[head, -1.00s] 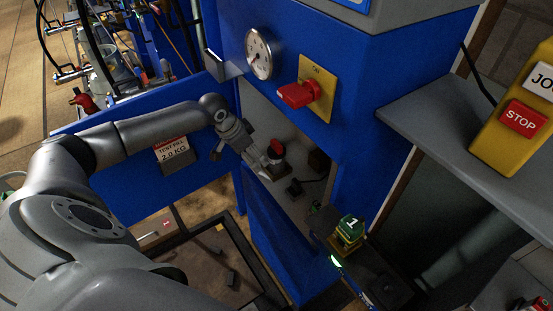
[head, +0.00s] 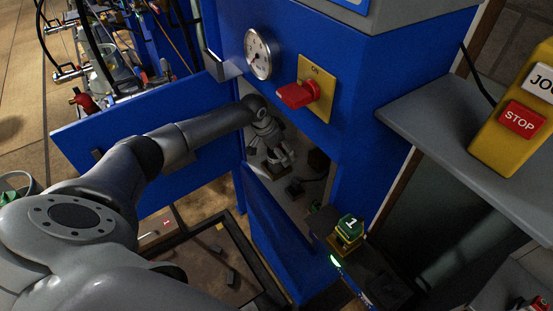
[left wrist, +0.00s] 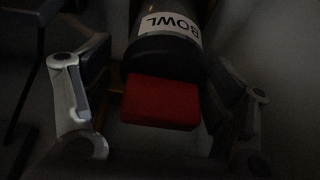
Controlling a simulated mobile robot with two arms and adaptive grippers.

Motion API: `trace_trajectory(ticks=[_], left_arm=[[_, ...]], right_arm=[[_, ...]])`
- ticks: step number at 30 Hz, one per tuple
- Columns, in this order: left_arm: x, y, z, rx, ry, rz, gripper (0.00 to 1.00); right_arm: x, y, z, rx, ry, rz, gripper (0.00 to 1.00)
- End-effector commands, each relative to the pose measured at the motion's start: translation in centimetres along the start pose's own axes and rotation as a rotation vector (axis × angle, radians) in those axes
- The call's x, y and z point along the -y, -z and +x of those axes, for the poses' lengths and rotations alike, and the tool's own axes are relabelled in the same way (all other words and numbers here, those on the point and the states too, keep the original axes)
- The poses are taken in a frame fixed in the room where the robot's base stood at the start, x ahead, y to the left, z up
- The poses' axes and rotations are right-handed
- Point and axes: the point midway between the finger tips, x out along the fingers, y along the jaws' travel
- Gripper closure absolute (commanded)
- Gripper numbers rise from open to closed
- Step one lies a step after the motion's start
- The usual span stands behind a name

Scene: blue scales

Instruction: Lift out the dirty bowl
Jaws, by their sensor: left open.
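The bowl (left wrist: 165,45) shows in the left wrist view as a dark cylinder with a white band marked "BOWL" and a darker collar. A red block (left wrist: 160,103) sits at the near end of it. My left gripper (left wrist: 165,85) is open, with one finger on each side of the bowl and red block and visible gaps between. In the head view my left gripper (head: 282,165) reaches into the opening of the blue cabinet (head: 345,175) and hides the bowl. My right gripper is not in view.
A red ON switch (head: 298,95) and a dial gauge (head: 258,53) are above the opening. A blue door panel (head: 85,145) stands behind my left arm. A small dark part (head: 294,187) lies low in the opening. A grey shelf (head: 455,140) juts out at right.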

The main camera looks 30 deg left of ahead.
Motion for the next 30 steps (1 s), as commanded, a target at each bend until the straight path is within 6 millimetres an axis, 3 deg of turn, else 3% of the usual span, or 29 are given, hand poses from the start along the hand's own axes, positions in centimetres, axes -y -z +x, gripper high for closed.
trace_trajectory(ticks=[8,21,30], left_arm=[[0.03,-0.05,0.36,0.001,0.001,0.000,0.21],[0.02,-0.07,0.35,0.001,0.000,0.000,0.77],[0.05,0.09,0.12,-0.001,0.001,0.000,0.77]], right_arm=[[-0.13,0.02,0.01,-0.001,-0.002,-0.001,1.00],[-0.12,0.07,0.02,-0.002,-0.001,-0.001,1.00],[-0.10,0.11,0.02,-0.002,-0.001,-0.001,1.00]])
